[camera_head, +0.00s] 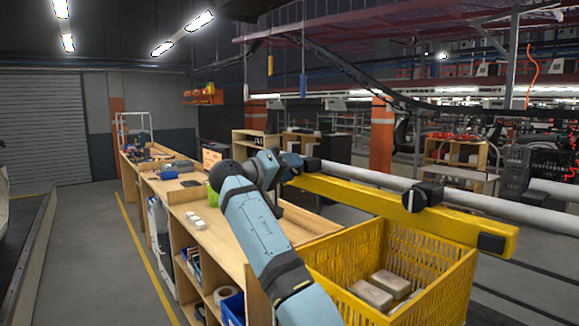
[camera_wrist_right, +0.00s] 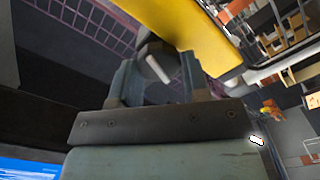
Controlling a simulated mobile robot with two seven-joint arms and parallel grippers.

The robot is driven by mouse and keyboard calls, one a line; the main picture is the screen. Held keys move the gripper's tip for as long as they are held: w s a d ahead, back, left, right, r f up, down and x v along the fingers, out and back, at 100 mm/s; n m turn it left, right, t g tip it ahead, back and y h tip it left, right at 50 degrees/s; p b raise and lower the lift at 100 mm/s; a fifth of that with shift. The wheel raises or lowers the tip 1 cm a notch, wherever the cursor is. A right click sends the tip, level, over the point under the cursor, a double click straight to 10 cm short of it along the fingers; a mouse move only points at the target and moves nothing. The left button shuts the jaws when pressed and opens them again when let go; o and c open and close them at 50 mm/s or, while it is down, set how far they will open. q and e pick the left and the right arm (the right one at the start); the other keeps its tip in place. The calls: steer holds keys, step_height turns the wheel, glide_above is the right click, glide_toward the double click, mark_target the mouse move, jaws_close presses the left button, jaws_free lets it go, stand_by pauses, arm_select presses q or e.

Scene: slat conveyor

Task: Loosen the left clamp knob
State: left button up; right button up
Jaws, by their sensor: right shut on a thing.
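The yellow bar (camera_head: 380,202) runs along a grey pipe (camera_head: 480,203). At the bar's left end is the left clamp (camera_head: 312,164), its knob mostly hidden by my right gripper (camera_head: 290,165). In the right wrist view, the dark left clamp knob (camera_wrist_right: 148,50) with a pale strip on it sits between the fingers of my right gripper (camera_wrist_right: 158,82), which is shut on it. The yellow bar (camera_wrist_right: 205,38) passes just behind the knob there. The right clamp (camera_head: 425,196) holds the bar farther right. My left gripper is not in view.
A yellow crate (camera_head: 445,275) with several tan blocks (camera_head: 372,293) stands below the bar. A long wooden bench (camera_head: 215,238) with shelves runs behind my right arm. The floor (camera_head: 90,260) at left is open.

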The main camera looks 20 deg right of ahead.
steer(key=shift+n+p, duration=0.65)
steer(key=shift+n, duration=1.55)
steer(key=shift+f, duration=0.1)
steer(key=o, duration=0.9)
